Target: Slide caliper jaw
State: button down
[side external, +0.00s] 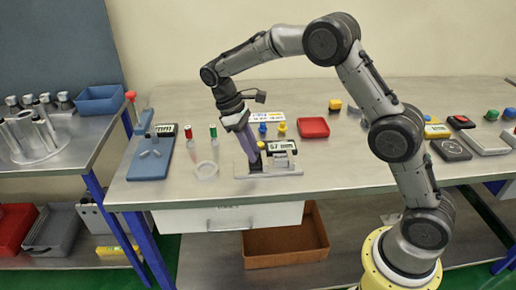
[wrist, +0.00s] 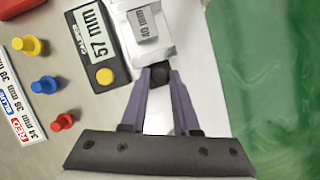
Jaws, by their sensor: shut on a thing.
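The caliper (side external: 285,175) is a pale metal device lying near the front edge of the bench. Its black display (wrist: 95,45) reads "57 mm" and has a yellow button; the display also shows in the side view (side external: 280,147). My gripper (wrist: 161,72) points down at the caliper, its purple fingers shut on a small black knob (wrist: 160,76), which looks like the jaw's handle. A grey block marked "40 mm" (wrist: 148,22) lies at the caliper, beyond the knob.
Yellow (wrist: 30,46), blue (wrist: 45,85) and red (wrist: 62,122) pegs stand beside a size card (wrist: 20,125). A red tray (side external: 313,128) is behind, right of the caliper. A white ring (side external: 206,170) and a blue fixture (side external: 150,155) are to the left. The bench's front edge is close.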

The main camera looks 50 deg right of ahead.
jog(key=shift+w+a, duration=0.45)
jog(key=shift+w, duration=0.05)
jog(key=c, duration=0.7)
grip_release()
jog(key=shift+r, duration=0.1)
jog(key=shift+v, duration=6.85)
jog(key=shift+s+d+r, duration=0.1)
